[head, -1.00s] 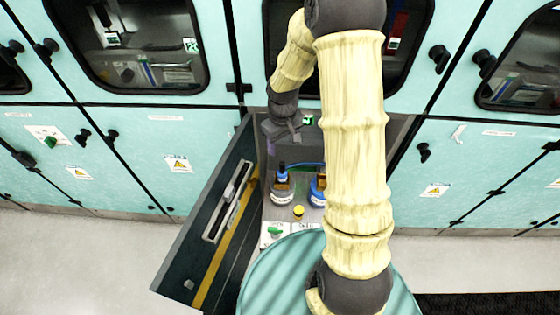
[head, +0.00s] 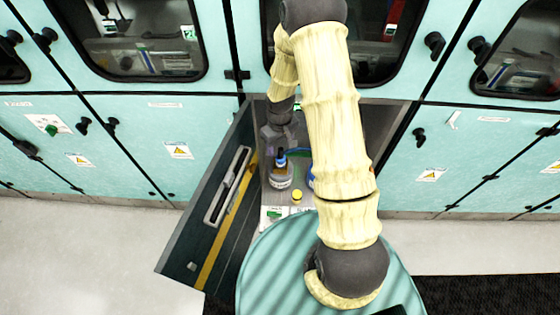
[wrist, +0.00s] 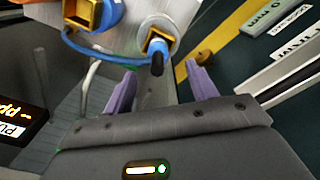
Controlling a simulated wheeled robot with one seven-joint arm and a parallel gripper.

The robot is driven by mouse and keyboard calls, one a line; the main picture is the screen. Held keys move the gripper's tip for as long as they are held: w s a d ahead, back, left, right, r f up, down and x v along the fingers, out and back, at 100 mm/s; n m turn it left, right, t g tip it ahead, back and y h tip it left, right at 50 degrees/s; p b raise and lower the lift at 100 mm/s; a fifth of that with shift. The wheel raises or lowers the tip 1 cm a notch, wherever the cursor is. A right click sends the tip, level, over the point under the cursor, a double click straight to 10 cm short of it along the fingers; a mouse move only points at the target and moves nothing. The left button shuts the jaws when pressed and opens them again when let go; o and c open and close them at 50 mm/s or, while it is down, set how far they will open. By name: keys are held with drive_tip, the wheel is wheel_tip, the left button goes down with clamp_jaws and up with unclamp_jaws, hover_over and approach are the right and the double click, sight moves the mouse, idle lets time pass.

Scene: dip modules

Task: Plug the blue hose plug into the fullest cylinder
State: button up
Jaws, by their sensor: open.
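Two cylinders with blue tops stand inside the open cabinet. The left cylinder (head: 280,181) shows in the head view. The right one (head: 311,178) is mostly hidden behind my arm, so I cannot compare their fill levels. The blue hose plug (head: 281,160), with a dark upper end, is on top of the left cylinder. In the wrist view the plug (wrist: 157,58) sits at a brass-coloured fitting, its dark end pointing toward my gripper (wrist: 161,72). My gripper is open and empty, its purple fingers on either side of the plug's dark end, apart from it.
The open cabinet door (head: 212,205) stands on the left. A small yellow knob (head: 297,195) sits in front of the cylinders. A blue hose (wrist: 92,48) runs left from the plug in the wrist view. A lit display (wrist: 14,122) is at the left edge.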

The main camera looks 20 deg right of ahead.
sight(280, 157)
wheel_tip(280, 157, down, 4)
drive_tip(key=shift+w+d+p, duration=0.1)
drive_tip(key=shift+p, duration=0.45)
drive_tip(key=shift+f, duration=0.2)
wheel_tip(280, 157, down, 2)
drive_tip(key=shift+f+p, duration=0.2)
drive_tip(key=shift+p, duration=0.85)
drive_tip(key=shift+w+f+p, duration=0.1)
drive_tip(key=shift+f+p, duration=0.25)
drive_tip(key=shift+f, duration=1.05)
